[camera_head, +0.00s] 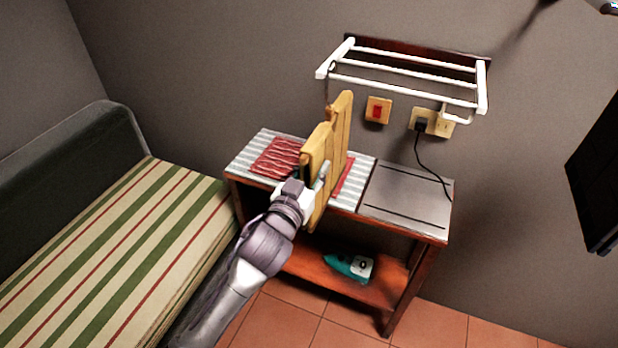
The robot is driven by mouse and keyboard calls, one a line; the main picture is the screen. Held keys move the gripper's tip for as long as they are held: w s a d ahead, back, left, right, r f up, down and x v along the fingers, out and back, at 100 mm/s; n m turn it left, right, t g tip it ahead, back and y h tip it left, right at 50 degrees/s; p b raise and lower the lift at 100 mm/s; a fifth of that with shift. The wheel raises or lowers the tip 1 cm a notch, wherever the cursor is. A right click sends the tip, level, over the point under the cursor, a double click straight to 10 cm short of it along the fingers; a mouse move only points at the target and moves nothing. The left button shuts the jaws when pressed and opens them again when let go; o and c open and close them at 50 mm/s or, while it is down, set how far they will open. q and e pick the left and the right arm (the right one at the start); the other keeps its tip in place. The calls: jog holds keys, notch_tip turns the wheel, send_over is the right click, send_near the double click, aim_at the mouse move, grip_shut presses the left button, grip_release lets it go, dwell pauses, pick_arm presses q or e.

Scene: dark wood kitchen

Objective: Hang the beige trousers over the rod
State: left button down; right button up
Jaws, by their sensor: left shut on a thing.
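The beige trousers (327,150) show as a stiff, folded yellow-tan shape held upright above the small table. My left gripper (318,182) is shut on the trousers at their lower left side; its fingertips are partly hidden by the cloth. The white wall rack (405,78) with several parallel rods is fixed to the wall above and to the right of the trousers. The top of the trousers is just below the rack's left end, and I cannot tell whether they touch. My right gripper is not in view.
A wooden table (409,232) stands against the wall with a striped cloth (248,160), a red cloth (275,158) and a grey panel (408,194) on top. An iron (350,266) sits on its lower shelf. A striped bed (110,250) is at left. A dark screen (597,180) is at right.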

pick_arm(q)
jog(key=shift+b+x, duration=0.9)
jog(key=shift+x, duration=1.5)
jog(key=shift+f+b, duration=1.3)
jog(key=shift+f, duration=0.55)
